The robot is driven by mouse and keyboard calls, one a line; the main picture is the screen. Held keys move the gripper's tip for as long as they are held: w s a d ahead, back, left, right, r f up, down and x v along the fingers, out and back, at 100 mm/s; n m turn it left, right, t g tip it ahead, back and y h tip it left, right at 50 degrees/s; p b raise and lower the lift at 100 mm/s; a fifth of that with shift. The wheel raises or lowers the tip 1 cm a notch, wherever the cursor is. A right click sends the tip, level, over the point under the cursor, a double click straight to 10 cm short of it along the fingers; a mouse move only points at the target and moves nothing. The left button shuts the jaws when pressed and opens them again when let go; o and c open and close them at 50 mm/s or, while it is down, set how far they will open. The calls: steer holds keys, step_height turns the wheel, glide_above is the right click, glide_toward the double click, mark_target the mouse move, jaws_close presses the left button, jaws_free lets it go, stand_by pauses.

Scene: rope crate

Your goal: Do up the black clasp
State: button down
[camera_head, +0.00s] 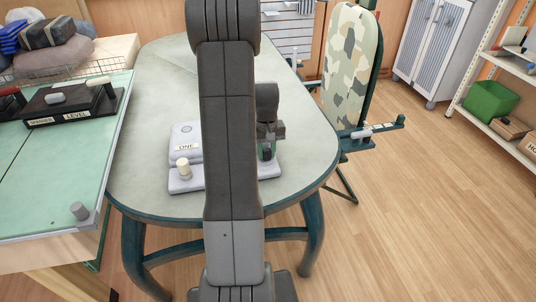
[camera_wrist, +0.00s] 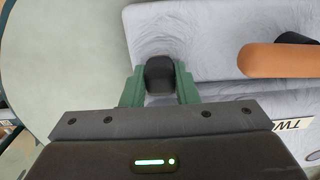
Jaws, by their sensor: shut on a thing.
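My gripper (camera_wrist: 160,82) has its two green fingers on either side of a small black rounded piece, seemingly the black clasp (camera_wrist: 160,68), and is shut on it. The clasp stands at the edge of a pale grey block (camera_wrist: 210,30) on the table. In the head view my gripper (camera_head: 267,152) is low over the right end of the grey base (camera_head: 185,181). My arm covers the middle of that base there. Whether the clasp is done up cannot be told.
The rounded table (camera_head: 160,90) is otherwise mostly clear.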

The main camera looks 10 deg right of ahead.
mark_target(266, 149)
steer(key=c, duration=1.1)
jaws_free()
steer(key=shift+w, duration=0.2)
steer(key=shift+r, duration=0.1)
step_height(266, 149, up, 14)
steer(key=shift+f+p, duration=0.15)
steer(key=shift+p, duration=0.25)
steer(key=shift+f, duration=0.1)
step_height(266, 149, down, 14)
steer(key=shift+s+f+b, duration=0.1)
steer(key=shift+b, duration=0.4)
steer(key=shift+s+r, duration=0.25)
steer(key=shift+s, duration=0.85)
